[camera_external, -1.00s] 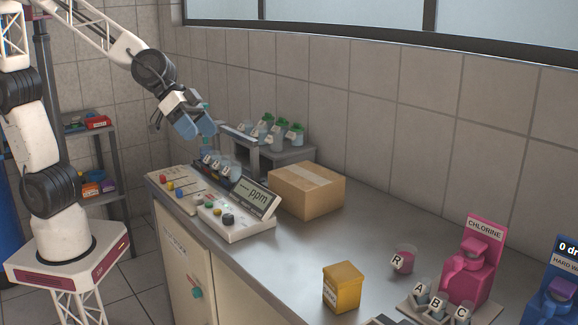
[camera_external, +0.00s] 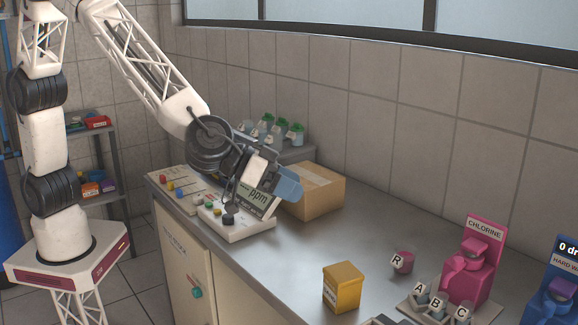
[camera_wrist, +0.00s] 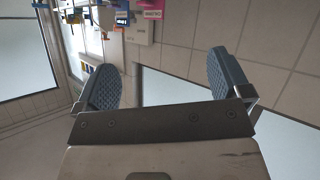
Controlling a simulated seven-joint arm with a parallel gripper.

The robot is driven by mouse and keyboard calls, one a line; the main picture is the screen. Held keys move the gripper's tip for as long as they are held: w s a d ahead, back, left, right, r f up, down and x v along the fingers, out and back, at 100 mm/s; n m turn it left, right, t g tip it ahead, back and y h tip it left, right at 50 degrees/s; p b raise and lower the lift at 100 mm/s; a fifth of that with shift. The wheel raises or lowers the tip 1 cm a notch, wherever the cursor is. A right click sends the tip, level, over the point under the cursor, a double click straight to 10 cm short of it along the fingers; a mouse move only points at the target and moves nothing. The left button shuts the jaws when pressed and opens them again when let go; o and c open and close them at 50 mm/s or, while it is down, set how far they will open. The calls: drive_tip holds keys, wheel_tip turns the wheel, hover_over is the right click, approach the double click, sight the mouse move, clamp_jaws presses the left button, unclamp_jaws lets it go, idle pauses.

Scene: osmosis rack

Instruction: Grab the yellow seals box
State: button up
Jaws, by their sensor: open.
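The yellow seals box (camera_external: 343,288) stands upright on the metal counter near its front edge, in the external view. My gripper (camera_external: 289,186) is above the counter, in front of the cardboard box and to the upper left of the yellow box, well apart from it. In the wrist view my gripper (camera_wrist: 166,82) shows two blue pads spread wide with nothing between them. A small yellow thing (camera_wrist: 85,69) shows at the upper left of the wrist view; I cannot tell if it is the seals box.
A cardboard box (camera_external: 322,190) and a ppm meter (camera_external: 240,222) are close to my gripper. A cup marked R (camera_external: 404,262), a pink chlorine dispenser (camera_external: 470,270) and cups on a tray are right of the yellow box. The counter's middle is clear.

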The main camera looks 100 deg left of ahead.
drive_tip(key=w+d+f+n+y, duration=0.1)
drive_tip(key=w+d+f+y, duration=0.25)
drive_tip(key=f, duration=0.25)
drive_tip(key=n+g+y, duration=0.1)
drive_tip(key=n+y, duration=0.1)
drive_tip(key=y, duration=0.1)
approach(333, 275)
drive_tip(key=x, duration=0.5)
drive_tip(key=shift+x, duration=1.25)
drive_tip(key=shift+a, duration=0.1)
drive_tip(key=shift+x, duration=2.55)
